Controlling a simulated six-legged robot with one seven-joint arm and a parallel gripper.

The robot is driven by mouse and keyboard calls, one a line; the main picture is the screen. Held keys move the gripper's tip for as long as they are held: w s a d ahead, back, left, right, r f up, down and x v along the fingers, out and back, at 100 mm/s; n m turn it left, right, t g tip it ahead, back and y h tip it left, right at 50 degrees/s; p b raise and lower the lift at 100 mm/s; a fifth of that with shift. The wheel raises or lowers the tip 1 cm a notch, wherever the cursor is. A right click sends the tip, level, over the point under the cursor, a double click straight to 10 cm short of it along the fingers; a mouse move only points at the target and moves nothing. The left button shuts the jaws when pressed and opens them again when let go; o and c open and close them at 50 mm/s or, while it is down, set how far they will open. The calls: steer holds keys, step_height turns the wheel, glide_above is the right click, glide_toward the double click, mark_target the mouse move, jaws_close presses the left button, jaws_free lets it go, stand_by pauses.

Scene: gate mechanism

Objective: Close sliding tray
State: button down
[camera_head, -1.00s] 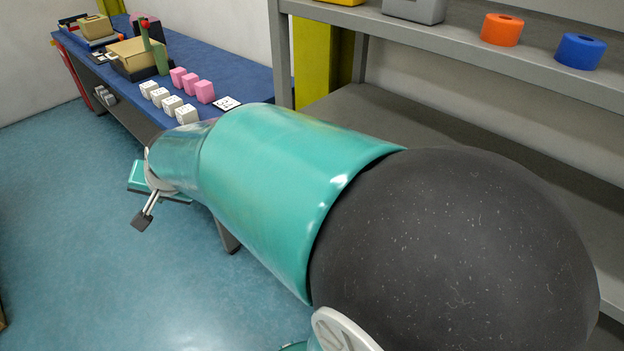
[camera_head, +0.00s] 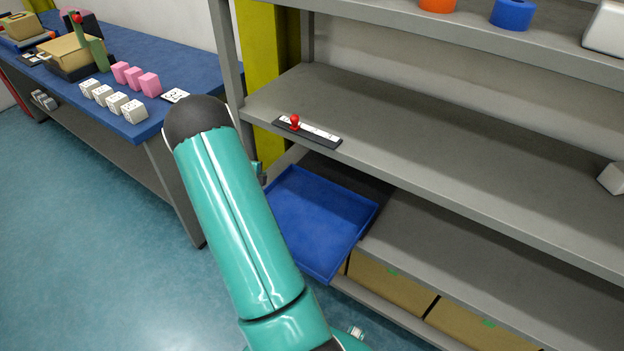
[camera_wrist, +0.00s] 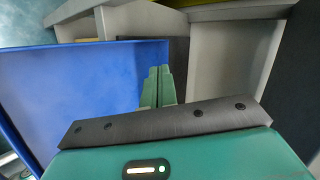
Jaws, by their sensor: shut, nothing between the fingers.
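The blue sliding tray (camera_head: 318,222) sticks out of the lower part of the grey shelf in the head view, under the middle board. It is empty. In the wrist view the tray (camera_wrist: 85,98) fills the left side, with its raised wall at the left. My gripper (camera_wrist: 160,74) shows in the wrist view with its green fingers together and nothing between them. The fingertips overlap the tray's right part in that picture; I cannot tell whether they touch it. In the head view my arm hides most of the hand.
A red-knobbed slider (camera_head: 295,123) lies on the middle shelf board (camera_head: 420,150) above the tray. Cardboard boxes (camera_head: 395,285) stand on the low shelf. A blue-topped table (camera_head: 190,70) with white and pink blocks is at the left. The floor at the lower left is clear.

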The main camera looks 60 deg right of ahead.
steer(key=s+d+f+m+g, duration=0.1)
steer(key=s+f, duration=0.1)
steer(key=s, duration=0.1)
steer(key=s+d+f+m+g, duration=0.1)
steer(key=s+d+f, duration=0.1)
steer(key=s+f, duration=0.1)
steer(key=s+d+f+m+g+h, duration=0.1)
steer(key=s+f+m, duration=0.1)
steer(key=s, duration=0.1)
steer(key=shift+s+d+f, duration=0.2)
steer(key=shift+d+f, duration=0.05)
steer(key=shift+f, duration=0.05)
steer(key=shift+s+d+f, duration=0.1)
steer(key=shift+d, duration=0.1)
glide_toward(317, 177)
steer(key=f, duration=0.3)
steer(key=shift+d, duration=0.35)
steer(key=d, duration=0.3)
steer(key=shift+s+d+f, duration=0.15)
steer(key=shift+s+d, duration=0.05)
steer(key=shift+d, duration=0.65)
steer(key=shift+d, duration=0.1)
steer(key=d, duration=0.3)
steer(key=s+d, duration=0.1)
steer(key=d, duration=0.7)
steer(key=shift+s+d+f, duration=0.15)
steer(key=shift+s+d, duration=0.05)
steer(key=shift+s, duration=0.15)
steer(key=shift+s+d, duration=0.3)
steer(key=shift+d, duration=0.65)
